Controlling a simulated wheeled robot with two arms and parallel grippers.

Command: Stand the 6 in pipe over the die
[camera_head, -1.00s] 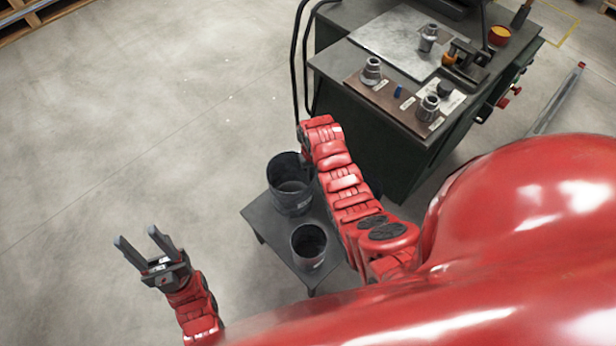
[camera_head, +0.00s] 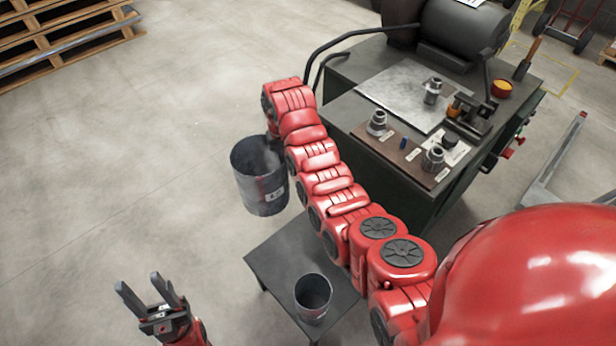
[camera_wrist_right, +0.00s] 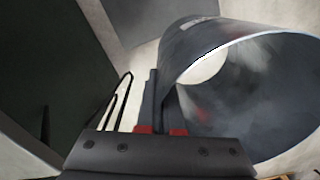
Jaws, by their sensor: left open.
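The larger grey pipe (camera_head: 258,185), with a small white label low on its side, hangs in the air above the floor, slightly tilted. My right gripper (camera_wrist_right: 160,108) is shut on its wall, as the right wrist view shows with the pipe (camera_wrist_right: 255,90) beside and between the fingers. In the head view my right arm hides that gripper. One grey stepped die (camera_head: 432,92) stands on the steel plate of the bench, well right of the pipe. My left gripper (camera_head: 148,294) is open and empty at lower left.
A smaller pipe (camera_head: 313,298) stands on the low dark table (camera_head: 285,255). On the bench, a brown board (camera_head: 402,155) holds two more stepped dies (camera_head: 377,123), (camera_head: 433,160). A clamp-like tool (camera_head: 472,118) and orange tin (camera_head: 501,88) are beside the plate.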

